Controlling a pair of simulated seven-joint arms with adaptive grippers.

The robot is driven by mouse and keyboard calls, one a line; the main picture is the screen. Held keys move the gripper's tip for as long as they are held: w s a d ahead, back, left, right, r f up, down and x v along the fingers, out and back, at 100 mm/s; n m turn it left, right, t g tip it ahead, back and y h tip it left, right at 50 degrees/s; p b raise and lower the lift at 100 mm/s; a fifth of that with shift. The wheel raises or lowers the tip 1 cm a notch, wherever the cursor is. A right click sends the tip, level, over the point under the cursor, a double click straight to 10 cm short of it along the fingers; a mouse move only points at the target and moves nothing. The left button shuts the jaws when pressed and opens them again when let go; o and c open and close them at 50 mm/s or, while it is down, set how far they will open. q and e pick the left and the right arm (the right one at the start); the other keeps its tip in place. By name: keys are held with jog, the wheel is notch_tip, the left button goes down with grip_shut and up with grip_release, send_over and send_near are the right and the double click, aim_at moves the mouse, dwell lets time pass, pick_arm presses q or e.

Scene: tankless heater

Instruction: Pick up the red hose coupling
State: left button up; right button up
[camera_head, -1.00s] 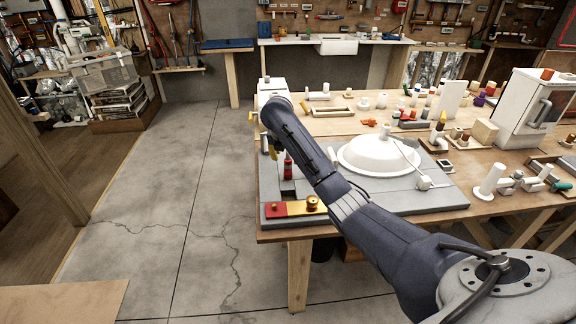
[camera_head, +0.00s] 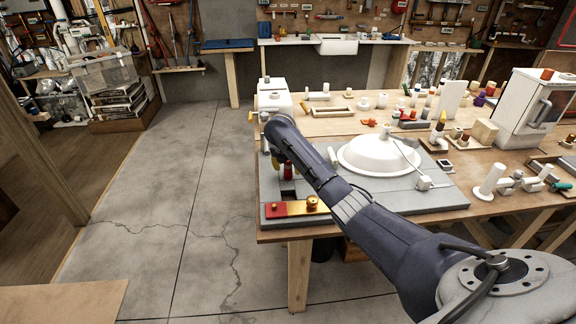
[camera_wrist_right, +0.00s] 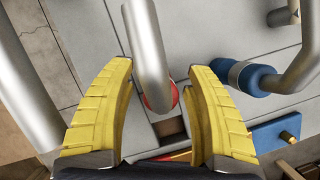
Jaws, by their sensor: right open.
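The red hose coupling (camera_head: 287,172) stands at the left part of the grey board in the head view, partly hidden behind my right arm. In the right wrist view a red round edge, likely the coupling (camera_wrist_right: 174,96), shows behind the end of a grey metal pipe (camera_wrist_right: 150,50). My right gripper (camera_head: 275,160) is by the coupling in the head view, largely hidden by its own arm. In the wrist view its yellow fingers (camera_wrist_right: 163,75) are apart, one on each side of the pipe end and the red edge. Contact cannot be told. My left gripper is out of view.
A blue fitting (camera_wrist_right: 256,78) on another pipe is close to the right finger. A red-and-yellow block (camera_head: 292,208) lies at the board's front edge. A white dome (camera_head: 380,156) and a white box (camera_head: 275,97) stand nearby. The floor left of the table is clear.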

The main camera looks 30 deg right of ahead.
jog(key=shift+c, duration=0.3)
grip_shut()
jog(key=shift+r, duration=0.1)
dwell(0.4)
